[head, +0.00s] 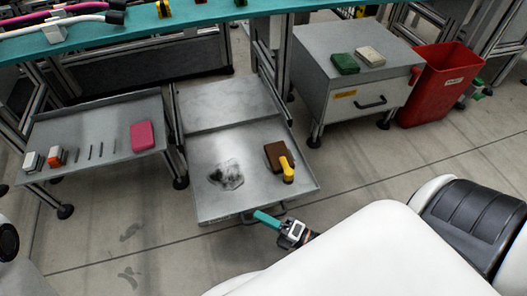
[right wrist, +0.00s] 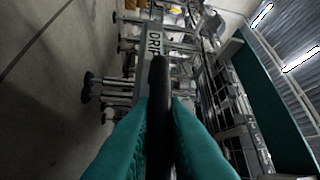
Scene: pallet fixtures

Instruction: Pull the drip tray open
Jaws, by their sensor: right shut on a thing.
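The grey metal drip tray (head: 205,205) stands out from under the teal bench, low above the floor. A dark stain and a brown block (head: 276,155) with a yellow part lie in it. My right gripper (head: 266,217) is at the tray's front edge, with its teal fingers shut on the tray's handle. In the right wrist view the black handle (right wrist: 160,100) runs between the two teal fingers (right wrist: 158,130), and a "DRIP" label (right wrist: 154,45) shows beyond it. My left gripper is not in view.
A low shelf (head: 95,165) left of the tray holds a pink block and small parts. A grey drawer cabinet (head: 345,95) and a red bin (head: 440,85) stand at right. The teal bench (head: 210,15) spans the top. Floor in front of the tray is clear.

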